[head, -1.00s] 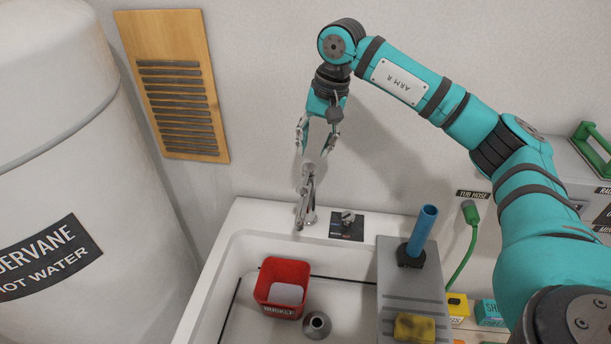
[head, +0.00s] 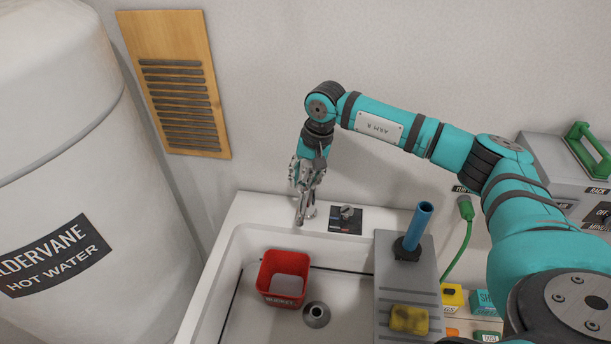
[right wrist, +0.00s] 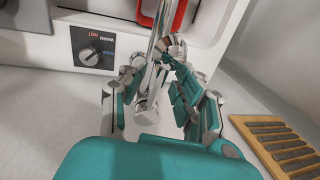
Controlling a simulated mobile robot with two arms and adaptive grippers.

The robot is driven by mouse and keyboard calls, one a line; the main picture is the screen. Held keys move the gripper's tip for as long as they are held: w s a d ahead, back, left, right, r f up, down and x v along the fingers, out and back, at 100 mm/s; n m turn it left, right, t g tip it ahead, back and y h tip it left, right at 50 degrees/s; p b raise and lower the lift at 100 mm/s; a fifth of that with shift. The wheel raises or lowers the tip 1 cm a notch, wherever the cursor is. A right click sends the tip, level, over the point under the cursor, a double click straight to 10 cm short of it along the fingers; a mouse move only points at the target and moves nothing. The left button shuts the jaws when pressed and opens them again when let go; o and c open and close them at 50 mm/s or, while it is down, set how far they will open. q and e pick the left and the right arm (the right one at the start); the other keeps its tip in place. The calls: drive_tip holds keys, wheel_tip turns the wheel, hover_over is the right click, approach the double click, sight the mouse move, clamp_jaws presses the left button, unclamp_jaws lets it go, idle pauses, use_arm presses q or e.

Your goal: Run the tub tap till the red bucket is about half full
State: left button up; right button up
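The red bucket (head: 283,298) stands upright in the white tub (head: 350,252), left of a grey drain piece (head: 316,314). A pale surface shows inside it; I cannot tell whether it is water. No stream is visible. The chrome tap (head: 301,212) rises at the tub's back rim, with a dial (head: 347,212) on a dark plate to its right. My right gripper (right wrist: 155,72) is open, its fingers on either side of the tap's chrome body; I cannot tell whether they touch it. The dial (right wrist: 88,52) also shows in the right wrist view. My left gripper is out of view.
A grey board (head: 390,275) at the tub's right holds a blue upright tube (head: 420,225) and a yellow sponge (head: 409,319). A green hose (head: 459,240) hangs behind. A white hot water tank (head: 60,170) stands left; a wooden vent (head: 176,80) is on the wall.

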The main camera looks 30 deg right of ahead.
drive_tip(key=shift+a, duration=0.1)
clamp_jaws()
